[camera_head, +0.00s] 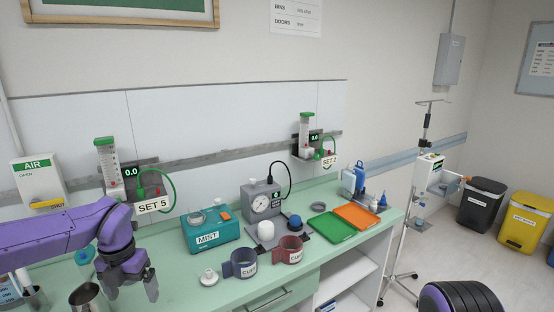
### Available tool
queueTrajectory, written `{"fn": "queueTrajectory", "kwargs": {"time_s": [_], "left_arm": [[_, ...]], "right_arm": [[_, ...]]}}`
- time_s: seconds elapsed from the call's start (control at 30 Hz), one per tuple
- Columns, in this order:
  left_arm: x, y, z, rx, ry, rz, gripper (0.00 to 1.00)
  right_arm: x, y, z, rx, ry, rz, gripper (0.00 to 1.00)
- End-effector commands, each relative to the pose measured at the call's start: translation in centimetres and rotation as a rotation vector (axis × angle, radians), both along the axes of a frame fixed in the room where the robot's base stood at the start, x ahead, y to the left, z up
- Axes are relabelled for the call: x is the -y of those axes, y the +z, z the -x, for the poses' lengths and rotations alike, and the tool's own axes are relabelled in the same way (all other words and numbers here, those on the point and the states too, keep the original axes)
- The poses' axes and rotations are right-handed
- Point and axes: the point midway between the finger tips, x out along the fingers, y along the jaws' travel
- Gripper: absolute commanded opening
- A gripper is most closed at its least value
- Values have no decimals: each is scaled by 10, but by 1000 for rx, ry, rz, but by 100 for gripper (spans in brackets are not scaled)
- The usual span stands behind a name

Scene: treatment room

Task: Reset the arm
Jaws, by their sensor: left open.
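My left arm is purple and comes in from the left edge. My left gripper (132,284) points down over the left part of the green counter (190,291), with its dark fingers apart and nothing seen between them. It is to the right of a metal cup (87,298) and to the left of a small white round part (209,277). My right gripper does not show.
A teal MIST box (210,232), a grey gauge unit (262,203), a blue cuff (242,264) and a red cuff (288,250) stand on the counter. Green (332,228) and orange (357,216) trays lie further right. A wheeled stand (410,215) is beyond.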

Motion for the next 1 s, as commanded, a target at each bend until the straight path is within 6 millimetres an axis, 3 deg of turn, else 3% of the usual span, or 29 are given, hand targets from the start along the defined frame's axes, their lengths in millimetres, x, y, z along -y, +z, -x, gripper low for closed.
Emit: {"fn": "queueTrajectory", "kwargs": {"time_s": [0.33,0.47,0.67,0.77,0.87,1.0], "left_arm": [[-18,-19,-16,108,-226,-267,92],[-26,-49,-15,117,-398,-439,92],[-22,-128,3,78,-852,-730,92],[-9,-183,26,38,-1165,-835,92],[9,-245,66,-11,-1525,-879,92],[30,-319,141,-72,-1978,-817,92]], "right_arm": [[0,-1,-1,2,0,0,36],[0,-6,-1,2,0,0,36],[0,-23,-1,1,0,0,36],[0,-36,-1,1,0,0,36],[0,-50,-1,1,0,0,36],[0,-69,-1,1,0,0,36]]}}
